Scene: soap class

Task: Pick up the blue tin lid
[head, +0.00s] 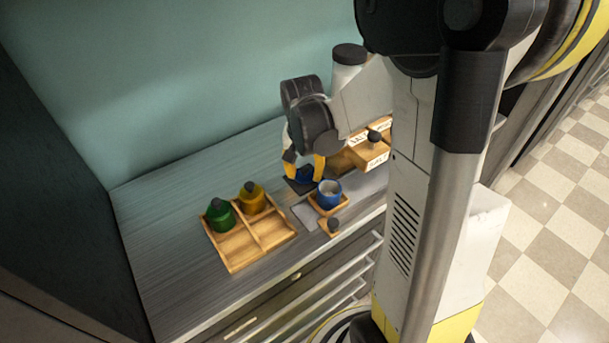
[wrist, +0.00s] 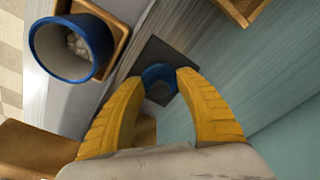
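The blue tin lid (head: 304,174) lies on a dark square mat on the counter. In the wrist view the lid (wrist: 158,82) is a small blue round with a grey knob, on the dark mat (wrist: 172,52). My gripper (head: 304,168) is over it with its yellow fingers apart, one on each side. In the wrist view the fingertips (wrist: 159,77) flank the lid; whether they touch it I cannot tell. The open blue tin (head: 329,190) stands on a small wooden tray, with whitish contents showing in the wrist view (wrist: 75,48).
A divided wooden tray (head: 238,250) at left holds a green tin (head: 220,216) and a yellow tin (head: 252,198). A wooden box (head: 368,160) with labels stands behind, right of my gripper. A small wooden piece with a dark knob (head: 333,225) lies near the front edge.

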